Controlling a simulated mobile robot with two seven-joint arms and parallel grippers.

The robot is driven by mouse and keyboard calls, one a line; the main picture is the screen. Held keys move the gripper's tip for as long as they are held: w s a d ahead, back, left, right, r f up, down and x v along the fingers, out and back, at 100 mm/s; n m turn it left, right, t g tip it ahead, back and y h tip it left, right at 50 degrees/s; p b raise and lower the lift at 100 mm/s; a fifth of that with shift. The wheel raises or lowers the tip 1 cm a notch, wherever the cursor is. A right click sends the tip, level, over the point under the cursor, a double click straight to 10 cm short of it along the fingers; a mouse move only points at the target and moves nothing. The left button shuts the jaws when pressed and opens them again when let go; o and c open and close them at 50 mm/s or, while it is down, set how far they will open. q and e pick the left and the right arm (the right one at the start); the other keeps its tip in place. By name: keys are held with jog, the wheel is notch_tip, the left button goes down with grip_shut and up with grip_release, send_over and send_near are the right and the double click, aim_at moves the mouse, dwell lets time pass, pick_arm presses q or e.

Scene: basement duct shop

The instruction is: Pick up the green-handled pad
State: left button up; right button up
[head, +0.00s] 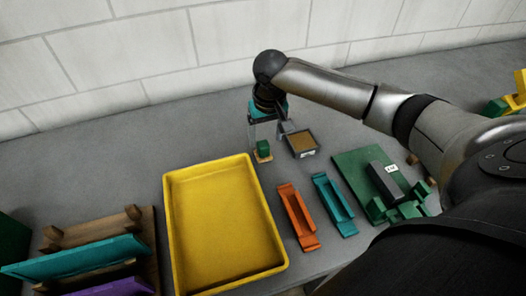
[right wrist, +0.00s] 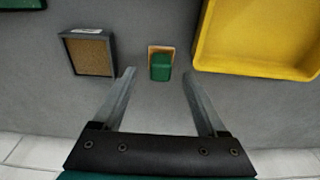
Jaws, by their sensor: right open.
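The green-handled pad (head: 263,149) stands on the grey table just beyond the yellow tray's far right corner. It has a green block handle on a thin tan base. In the right wrist view the pad (right wrist: 160,66) sits between the lines of my fingers, just beyond their tips. My right gripper (head: 265,138) is open and empty, pointing down over the pad; it also shows in the right wrist view (right wrist: 159,76). I cannot tell the exact height of the fingertips above the table. My left gripper is not in view.
A yellow tray (head: 176,225) lies in front of the pad. A small grey box with a brown inside (head: 302,143) is close on its right. Orange (head: 297,217) and teal (head: 334,205) holders and a green board (head: 350,165) lie nearer right. A wooden rack (head: 148,225) stands front left.

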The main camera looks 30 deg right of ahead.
aim_at(264, 144)
jog(key=shift+w+d+f+b, duration=0.15)
jog(key=shift+w+f, duration=0.1)
jog(key=shift+f, duration=0.65)
jog(key=shift+w+a+f+b, duration=0.1)
jog(key=shift+w+f+b, duration=0.15)
jog(key=shift+f, duration=0.7)
jog(key=shift+w+d+f+b, duration=0.1)
jog(key=shift+w+f, duration=0.2)
jog(key=shift+f, duration=0.6)
jog(key=shift+c, duration=0.2)
grip_shut()
